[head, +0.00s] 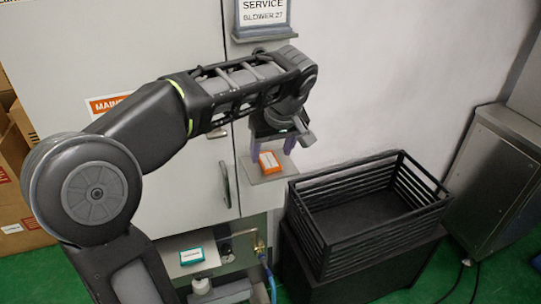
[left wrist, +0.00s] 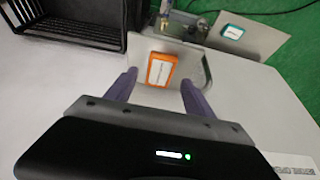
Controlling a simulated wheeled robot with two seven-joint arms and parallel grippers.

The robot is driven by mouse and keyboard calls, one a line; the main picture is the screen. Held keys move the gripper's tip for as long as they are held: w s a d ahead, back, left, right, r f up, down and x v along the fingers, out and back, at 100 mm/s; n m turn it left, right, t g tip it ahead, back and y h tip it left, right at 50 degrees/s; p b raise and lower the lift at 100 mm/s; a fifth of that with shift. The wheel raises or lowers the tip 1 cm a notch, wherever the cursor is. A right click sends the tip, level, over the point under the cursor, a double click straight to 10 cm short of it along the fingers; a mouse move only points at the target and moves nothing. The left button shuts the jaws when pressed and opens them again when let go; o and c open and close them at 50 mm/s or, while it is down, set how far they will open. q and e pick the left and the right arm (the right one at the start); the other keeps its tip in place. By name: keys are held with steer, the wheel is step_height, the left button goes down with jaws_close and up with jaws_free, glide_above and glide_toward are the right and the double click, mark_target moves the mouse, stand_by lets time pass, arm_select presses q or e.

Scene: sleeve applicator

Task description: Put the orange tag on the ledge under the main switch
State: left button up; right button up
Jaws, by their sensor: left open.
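The orange tag (head: 268,162), with a white label, lies on a small grey ledge (head: 256,176) at the right side of the cabinet. My left gripper (head: 272,152) is open at the tag. In the left wrist view the tag (left wrist: 161,69) shows between the two spread purple fingers of the left gripper (left wrist: 158,77), with gaps on both sides. Whether the fingertips reach down beside it I cannot tell. An orange sign reading "MAIN" (head: 106,104) is on the cabinet front, partly covered by my left arm. The switch and any ledge under it are hidden. My right gripper is out of view.
A black slatted crate (head: 365,233) stands on a dark box to the right of the ledge. A teal tag (head: 191,256) lies on a lower ledge, near a brass valve and blue hose. A "Service Blower 27" sign (head: 264,12) is above. A grey metal cabinet (head: 495,180) stands far right.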

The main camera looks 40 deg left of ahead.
arm_select(q)
steer(key=v, duration=0.4)
steer(key=p+v, duration=0.4)
steer(key=v, duration=0.1)
steer(key=shift+r, duration=0.2)
